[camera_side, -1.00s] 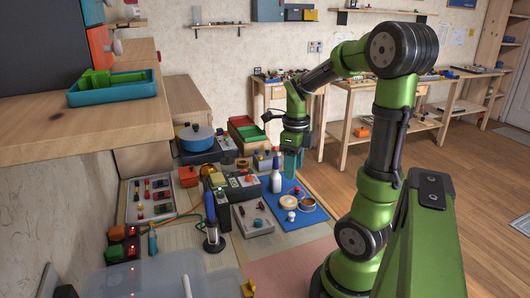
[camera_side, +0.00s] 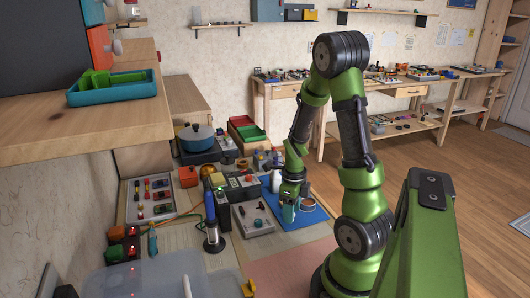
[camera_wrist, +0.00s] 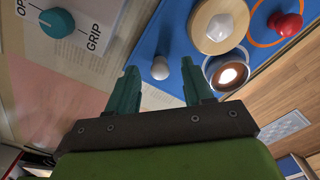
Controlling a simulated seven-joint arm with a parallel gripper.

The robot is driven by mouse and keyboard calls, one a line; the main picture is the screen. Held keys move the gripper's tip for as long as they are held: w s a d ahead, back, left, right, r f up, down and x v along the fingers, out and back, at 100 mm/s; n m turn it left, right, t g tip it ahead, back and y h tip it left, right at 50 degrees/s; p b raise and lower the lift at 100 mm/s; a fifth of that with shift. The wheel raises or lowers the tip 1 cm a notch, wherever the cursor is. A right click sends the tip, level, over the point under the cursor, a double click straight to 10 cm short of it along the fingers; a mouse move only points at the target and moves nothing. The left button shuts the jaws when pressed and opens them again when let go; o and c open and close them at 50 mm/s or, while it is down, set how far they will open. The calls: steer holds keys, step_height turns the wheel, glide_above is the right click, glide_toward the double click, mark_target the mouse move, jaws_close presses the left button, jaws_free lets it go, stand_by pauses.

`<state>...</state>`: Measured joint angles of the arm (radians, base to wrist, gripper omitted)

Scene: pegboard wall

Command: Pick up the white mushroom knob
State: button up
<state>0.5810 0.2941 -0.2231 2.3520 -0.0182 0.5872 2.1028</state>
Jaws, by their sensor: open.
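The knob appears beyond or level with the fingertips, and I see no contact.
A grey panel with lettering (camera_wrist: 70,22) lies left.

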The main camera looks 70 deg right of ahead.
steer(key=shift+f, duration=0.25)
jaws_close()
steer(key=shift+r, duration=0.1)
